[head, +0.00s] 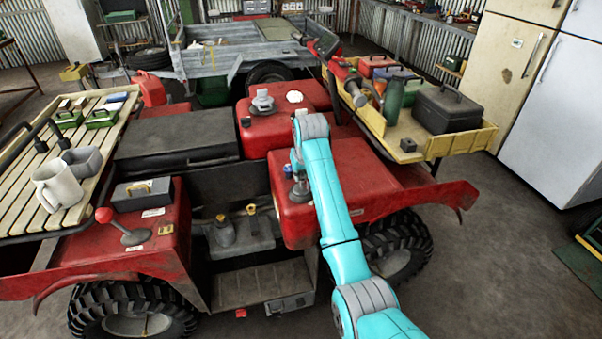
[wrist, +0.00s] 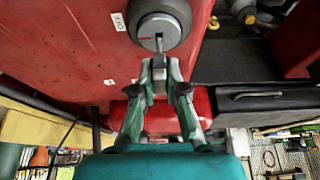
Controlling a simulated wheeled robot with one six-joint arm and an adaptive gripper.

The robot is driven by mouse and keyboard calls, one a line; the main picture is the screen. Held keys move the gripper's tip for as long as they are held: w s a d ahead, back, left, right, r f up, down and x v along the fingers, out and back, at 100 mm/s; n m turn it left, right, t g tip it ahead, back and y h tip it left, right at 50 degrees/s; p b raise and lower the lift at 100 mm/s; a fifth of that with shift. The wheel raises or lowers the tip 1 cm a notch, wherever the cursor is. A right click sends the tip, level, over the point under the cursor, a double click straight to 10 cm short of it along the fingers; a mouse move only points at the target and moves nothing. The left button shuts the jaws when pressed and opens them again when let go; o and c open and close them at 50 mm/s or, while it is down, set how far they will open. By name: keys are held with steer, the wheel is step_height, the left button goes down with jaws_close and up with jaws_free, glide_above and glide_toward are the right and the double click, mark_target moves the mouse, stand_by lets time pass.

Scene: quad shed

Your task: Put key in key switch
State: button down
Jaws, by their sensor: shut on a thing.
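My gripper (wrist: 160,74) is shut on the key (wrist: 159,46), of which only a thin grey piece shows past the fingertips in the wrist view. The round grey key switch (wrist: 160,22) is directly in front of the fingertips, on a red panel, with a red mark on its face. The key's tip overlaps the switch's face in this view; I cannot tell whether it is inside the slot or just in front of it. In the head view my teal arm reaches over the red quad bike (head: 345,165), and the fingertips are not clear.
An OFF label (wrist: 118,22) is beside the switch. Left on the quad is a slatted rack (head: 20,190) with a mug (head: 57,187); right is a yellow tray (head: 465,141) with a black toolbox (head: 447,108). A red-knobbed lever (head: 104,215) stands front left.

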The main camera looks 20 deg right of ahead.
steer(key=shift+f, duration=1.2)
steer(key=c, duration=1.1)
jaws_free()
steer(key=shift+c, duration=0.2)
